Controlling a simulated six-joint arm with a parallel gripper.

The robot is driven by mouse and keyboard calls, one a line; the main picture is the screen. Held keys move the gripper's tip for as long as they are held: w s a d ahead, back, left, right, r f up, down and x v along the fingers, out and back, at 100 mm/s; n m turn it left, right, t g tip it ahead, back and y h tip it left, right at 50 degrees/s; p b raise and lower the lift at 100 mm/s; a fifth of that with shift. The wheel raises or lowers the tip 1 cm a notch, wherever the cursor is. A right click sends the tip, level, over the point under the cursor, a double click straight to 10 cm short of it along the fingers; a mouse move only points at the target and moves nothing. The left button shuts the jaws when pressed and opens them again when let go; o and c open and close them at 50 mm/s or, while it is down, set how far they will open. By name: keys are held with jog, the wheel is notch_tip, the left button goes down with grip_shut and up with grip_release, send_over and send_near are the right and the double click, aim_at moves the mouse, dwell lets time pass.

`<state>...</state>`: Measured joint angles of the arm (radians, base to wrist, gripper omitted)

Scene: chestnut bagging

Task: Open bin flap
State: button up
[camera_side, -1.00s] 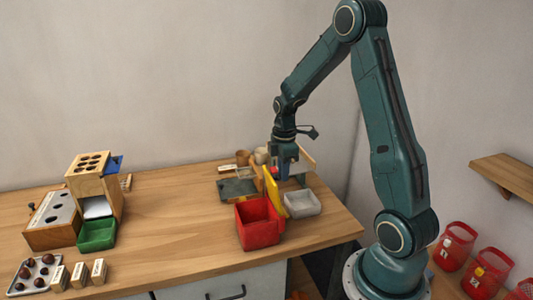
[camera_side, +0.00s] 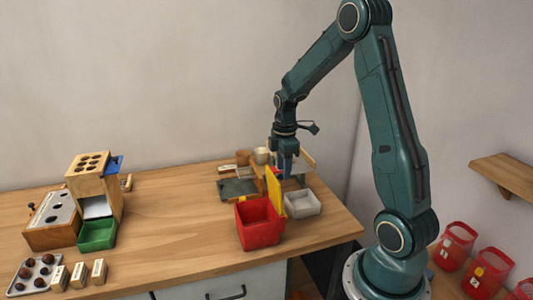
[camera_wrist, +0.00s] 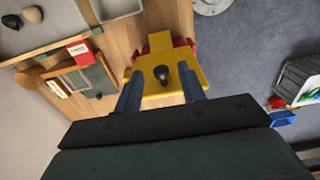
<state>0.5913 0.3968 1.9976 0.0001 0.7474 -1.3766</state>
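The red bin (camera_side: 257,222) stands near the table's right front edge. Its yellow flap (camera_side: 273,187) stands up at the bin's back right in the side view. In the wrist view the yellow flap (camera_wrist: 158,90) lies below my gripper and carries a dark round knob (camera_wrist: 162,73). My gripper (camera_wrist: 161,72) is open, its two blue fingers apart on either side of the knob, with a gap to it. In the side view my gripper (camera_side: 284,172) is just behind and right of the flap. Contact with the flap is hard to tell.
A grey-white tray (camera_side: 301,204) sits close right of the bin. A dark slab (camera_side: 237,188) and small cups (camera_side: 262,155) lie behind. A green bin (camera_side: 97,235) and wooden dispenser stand at the left. The table's middle is clear.

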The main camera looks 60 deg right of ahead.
jog(key=shift+r, duration=2.75)
jog(key=shift+a+r, duration=0.3)
jog(key=shift+a, duration=0.05)
jog(key=s+a+r+m+t, duration=0.3)
jog(key=s+a+r+m, duration=0.15)
jog(key=a+r, duration=0.65)
jog(key=s+a+m+t, duration=0.2)
jog(key=s+a+m, duration=0.2)
jog(key=s+a, duration=0.6)
jog(key=shift+s+a+f+t, duration=0.2)
jog(key=shift+s+a+t, duration=0.15)
jog(key=shift+s, duration=0.2)
